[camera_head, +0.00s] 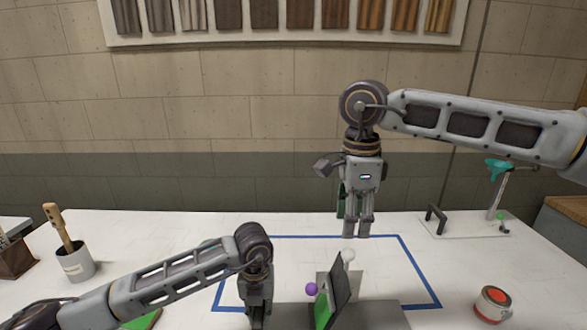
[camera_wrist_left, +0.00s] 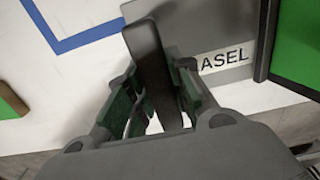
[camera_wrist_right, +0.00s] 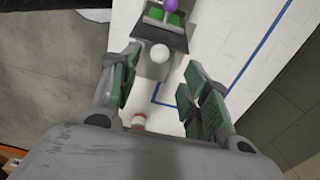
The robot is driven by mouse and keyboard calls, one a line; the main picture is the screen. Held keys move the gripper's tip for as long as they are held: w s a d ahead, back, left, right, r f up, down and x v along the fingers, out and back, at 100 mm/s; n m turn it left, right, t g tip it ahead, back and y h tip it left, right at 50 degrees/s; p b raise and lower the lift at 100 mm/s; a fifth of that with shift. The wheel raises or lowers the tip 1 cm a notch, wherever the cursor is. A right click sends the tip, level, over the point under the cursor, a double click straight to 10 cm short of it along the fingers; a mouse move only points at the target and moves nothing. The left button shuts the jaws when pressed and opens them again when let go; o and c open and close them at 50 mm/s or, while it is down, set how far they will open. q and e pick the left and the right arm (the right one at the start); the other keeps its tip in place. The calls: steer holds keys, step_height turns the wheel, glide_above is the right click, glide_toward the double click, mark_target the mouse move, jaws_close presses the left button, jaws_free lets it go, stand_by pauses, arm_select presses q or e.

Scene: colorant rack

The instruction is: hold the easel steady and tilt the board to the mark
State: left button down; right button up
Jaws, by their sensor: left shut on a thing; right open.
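The easel stands at the front of the table on a grey base (camera_head: 383,316), with a tilted dark board (camera_head: 340,283) that has a green face. A purple ball (camera_head: 311,289) and a white ball (camera_head: 348,256) show at the board. My left gripper (camera_head: 259,312) is at the base's left side. In the left wrist view it is shut on a dark upright handle (camera_wrist_left: 146,50) beside the label ending "ASEL" (camera_wrist_left: 222,58). My right gripper (camera_head: 356,231) hangs open and empty above and behind the board. In the right wrist view the white ball (camera_wrist_right: 160,53) lies between its fingers, farther off.
Blue tape (camera_head: 405,255) outlines an area around the easel. A brush cup (camera_head: 76,263) stands at the left and an open paint tin (camera_head: 493,303) at the right. A stand with a teal top (camera_head: 497,168) is at the back right. The table behind the easel is clear.

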mark_target(351, 249)
steer(key=shift+f, duration=0.1)
steer(key=shift+f, duration=4.95)
jaws_close()
steer(key=shift+d+f, duration=0.1)
steer(key=shift+d, duration=0.15)
